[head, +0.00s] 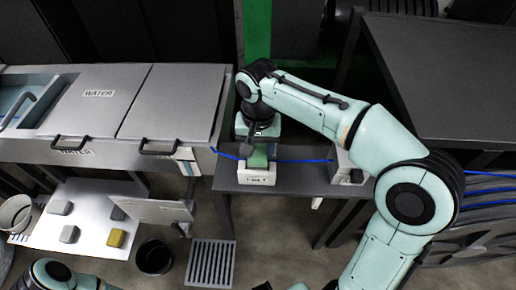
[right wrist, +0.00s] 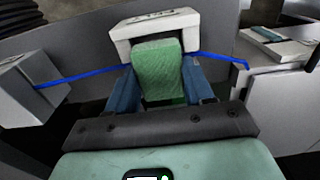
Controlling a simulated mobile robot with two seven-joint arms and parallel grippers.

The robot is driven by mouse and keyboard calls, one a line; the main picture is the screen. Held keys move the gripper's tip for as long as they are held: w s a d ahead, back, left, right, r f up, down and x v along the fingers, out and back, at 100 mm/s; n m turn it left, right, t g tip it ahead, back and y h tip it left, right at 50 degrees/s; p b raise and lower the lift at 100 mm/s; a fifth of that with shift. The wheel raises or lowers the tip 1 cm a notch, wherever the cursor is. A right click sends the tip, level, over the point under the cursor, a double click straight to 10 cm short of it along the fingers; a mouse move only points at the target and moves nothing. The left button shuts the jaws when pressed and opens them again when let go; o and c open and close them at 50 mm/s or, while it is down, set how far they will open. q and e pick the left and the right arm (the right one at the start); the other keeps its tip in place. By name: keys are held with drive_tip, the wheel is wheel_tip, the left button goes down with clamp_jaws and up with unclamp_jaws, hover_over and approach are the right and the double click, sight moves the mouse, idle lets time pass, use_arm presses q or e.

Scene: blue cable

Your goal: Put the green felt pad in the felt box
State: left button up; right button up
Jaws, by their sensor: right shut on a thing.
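The green felt pad (right wrist: 158,68) is between the two blue fingers of my right gripper (right wrist: 165,92) in the right wrist view. The gripper is shut on it. In the head view the pad (head: 258,156) shows as a small green patch under the right wrist, at a white labelled block (head: 256,176). The pad overlaps this block (right wrist: 150,27) in the right wrist view; I cannot tell whether they touch. No container is clearly marked as the felt box. My left gripper is not in view; only part of that arm shows at the bottom left.
A blue cable (head: 300,160) runs along the grey bench (head: 310,178) past the white block. A pale box (head: 347,166) stands to its right. A white board (head: 85,238) at left holds several small blocks. A black bin (head: 154,257) and a grey bucket (head: 15,213) stand nearby.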

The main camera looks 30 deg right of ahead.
sight(258, 151)
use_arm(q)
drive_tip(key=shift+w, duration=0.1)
use_arm(e)
drive_tip(key=shift+w, duration=0.1)
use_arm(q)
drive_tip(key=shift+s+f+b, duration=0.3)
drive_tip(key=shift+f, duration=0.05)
use_arm(e)
drive_tip(key=shift+f, duration=0.6)
drive_tip(key=o, duration=1)
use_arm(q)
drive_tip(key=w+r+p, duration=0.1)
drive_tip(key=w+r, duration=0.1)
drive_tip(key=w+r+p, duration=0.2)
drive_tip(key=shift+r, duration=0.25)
use_arm(e)
wheel_tip(258, 151, up, 13)
drive_tip(key=shift+r, duration=0.15)
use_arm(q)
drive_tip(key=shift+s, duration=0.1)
